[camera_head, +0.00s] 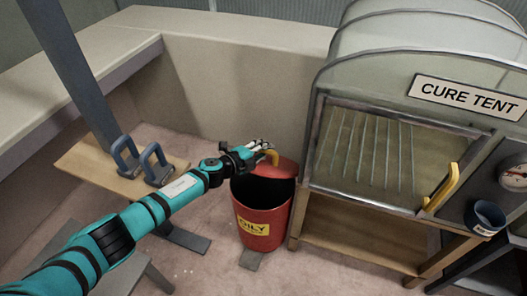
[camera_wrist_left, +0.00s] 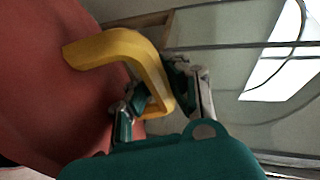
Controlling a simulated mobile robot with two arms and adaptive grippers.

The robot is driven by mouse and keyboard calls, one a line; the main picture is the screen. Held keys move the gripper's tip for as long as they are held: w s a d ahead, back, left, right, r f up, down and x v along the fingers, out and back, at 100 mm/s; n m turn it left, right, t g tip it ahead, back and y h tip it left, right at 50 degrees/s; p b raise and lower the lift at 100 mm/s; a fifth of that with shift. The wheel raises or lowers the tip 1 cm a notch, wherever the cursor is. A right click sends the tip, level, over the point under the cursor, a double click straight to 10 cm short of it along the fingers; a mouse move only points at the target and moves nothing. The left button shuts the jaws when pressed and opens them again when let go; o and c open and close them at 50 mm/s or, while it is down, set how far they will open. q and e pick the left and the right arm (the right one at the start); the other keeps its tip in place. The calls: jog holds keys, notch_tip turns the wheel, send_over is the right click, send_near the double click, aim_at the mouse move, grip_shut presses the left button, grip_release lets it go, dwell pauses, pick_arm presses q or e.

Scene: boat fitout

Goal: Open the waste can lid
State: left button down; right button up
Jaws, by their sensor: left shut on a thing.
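The red waste can (camera_head: 262,218) stands on the floor left of the cure tent, with a yellow label reading "OILY". Its red lid (camera_head: 284,168) is tilted up, and the can's dark inside shows below it. The lid's yellow handle (camera_head: 272,155) is at my left gripper (camera_head: 262,147). In the left wrist view the yellow handle (camera_wrist_left: 148,62) passes between the fingers of my left gripper (camera_wrist_left: 165,95), which is shut on it. The red lid surface (camera_wrist_left: 50,85) fills the left of that view. My right gripper is not in view.
The cure tent (camera_head: 400,150) on a wooden stand (camera_head: 345,232) is close on the can's right, with a yellow handle (camera_head: 442,186). A dark blue cup (camera_head: 485,217) is at the right. A wooden board with two blue clamps (camera_head: 125,157) lies left.

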pick_arm(q)
jog(key=shift+w+r, duration=0.15)
jog(key=shift+r, duration=0.2)
jog(key=c, duration=1.5)
grip_release()
jog(key=shift+a+r, duration=0.1)
jog(key=shift+s, duration=0.2)
jog(key=v, duration=1.2)
jog(key=shift+f, duration=0.2)
